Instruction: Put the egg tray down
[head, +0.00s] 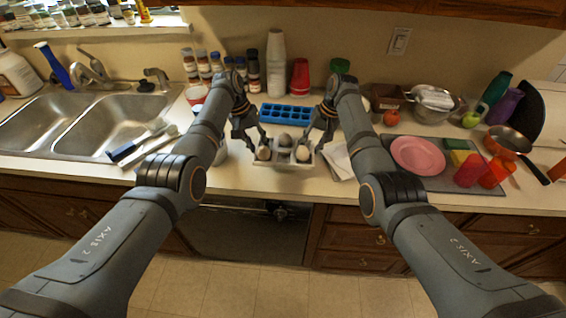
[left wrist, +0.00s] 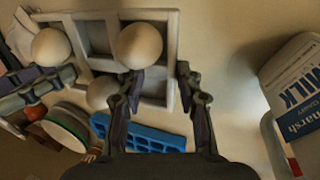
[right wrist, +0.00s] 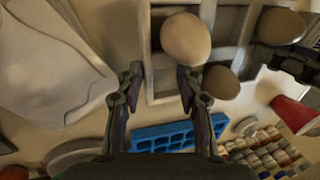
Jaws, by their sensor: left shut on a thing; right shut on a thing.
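A pale grey egg tray (head: 283,166) is held between my two grippers near the middle of the counter's front. Three eggs sit in it; the rear egg (head: 285,140) and the right egg (head: 302,154) show in the head view. My left gripper (head: 256,141) is shut on the tray's left wall, which lies between its fingers in the left wrist view (left wrist: 160,82). My right gripper (head: 319,143) is shut on the opposite wall, seen in the right wrist view (right wrist: 160,78). The tray looks about level. I cannot tell whether its underside touches the counter.
A blue ice tray (head: 286,113) lies just behind the egg tray. White cloth or paper (head: 339,161) lies to the right, near the pink plate (head: 418,155). A milk carton (left wrist: 296,85) stands left of the tray. Cups (head: 301,77) and jars stand behind.

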